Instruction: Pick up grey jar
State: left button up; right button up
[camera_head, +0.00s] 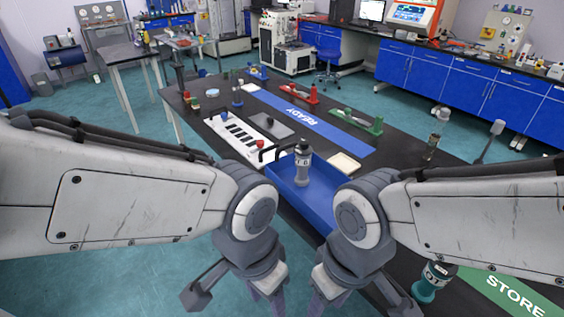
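A grey jar (303,168) with a dark cap and dark markings stands upright in a blue tray (289,195) near the middle of the black table. My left gripper (267,297) hangs at the bottom edge, in front of the tray and below the jar in the picture. My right gripper (318,300) is beside it, also at the bottom edge. Neither touches the jar. Both fingertips run out of the picture, so I cannot tell whether they are open or shut.
A dark-capped jar with a teal base (432,280) stands by the green STORE strip (500,292). A white panel with black bars (240,135) and a red-knobbed piece (259,145) lie left of the tray. A blue READY strip (310,120) and red and green racks are farther back.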

aim_at(303, 157)
jog(key=z, duration=0.05)
jog(key=k, duration=0.55)
jog(key=u, duration=1.05)
jog(key=i, duration=1.95)
jog(key=z, duration=0.85)
